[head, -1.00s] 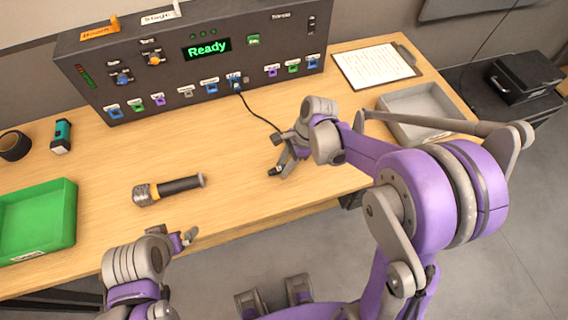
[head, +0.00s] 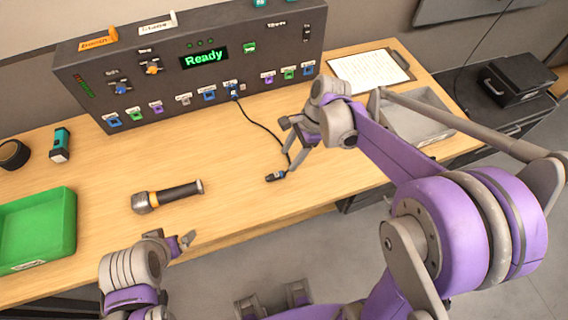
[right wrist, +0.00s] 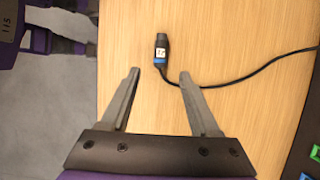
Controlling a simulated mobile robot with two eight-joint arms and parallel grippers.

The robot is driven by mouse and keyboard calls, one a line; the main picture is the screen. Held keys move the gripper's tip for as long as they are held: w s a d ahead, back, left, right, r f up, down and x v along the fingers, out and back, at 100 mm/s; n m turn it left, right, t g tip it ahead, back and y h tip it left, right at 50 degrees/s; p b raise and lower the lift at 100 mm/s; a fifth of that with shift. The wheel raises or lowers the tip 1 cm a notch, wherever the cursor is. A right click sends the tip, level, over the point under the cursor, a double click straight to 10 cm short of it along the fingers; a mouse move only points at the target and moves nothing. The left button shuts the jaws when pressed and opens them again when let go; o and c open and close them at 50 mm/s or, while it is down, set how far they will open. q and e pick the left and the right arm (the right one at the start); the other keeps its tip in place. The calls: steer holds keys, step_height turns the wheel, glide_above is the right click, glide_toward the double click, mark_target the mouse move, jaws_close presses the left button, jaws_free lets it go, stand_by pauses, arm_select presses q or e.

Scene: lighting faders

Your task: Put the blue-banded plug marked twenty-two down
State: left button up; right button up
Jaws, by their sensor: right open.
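The blue-banded plug (head: 275,176) lies on the wooden table near its front edge, with its black cable running back to the console. It shows in the right wrist view (right wrist: 160,50) as a black plug with a blue band and a small white label, its number too small to read surely. My right gripper (right wrist: 159,75) is open and empty; the plug lies just beyond its fingertips, midway between them. In the head view my right gripper (head: 292,148) is just above and right of the plug. My left gripper (head: 174,241) is at the front edge; its opening is unclear.
The dark console (head: 160,75) reads "Ready" and has a row of coloured sockets. A green tray (head: 70,222) stands at left, a grey tray (head: 440,130) and clipboard (head: 370,72) at right. The table around the plug is clear.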

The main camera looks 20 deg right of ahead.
steer(key=s+d+r+n+t+h, duration=0.2)
steer(key=s+n+t+h, duration=0.2)
steer(key=s+n, duration=1)
steer(key=shift+n+t, duration=0.8)
steer(key=shift+n, duration=1)
steer(key=shift+s, duration=0.1)
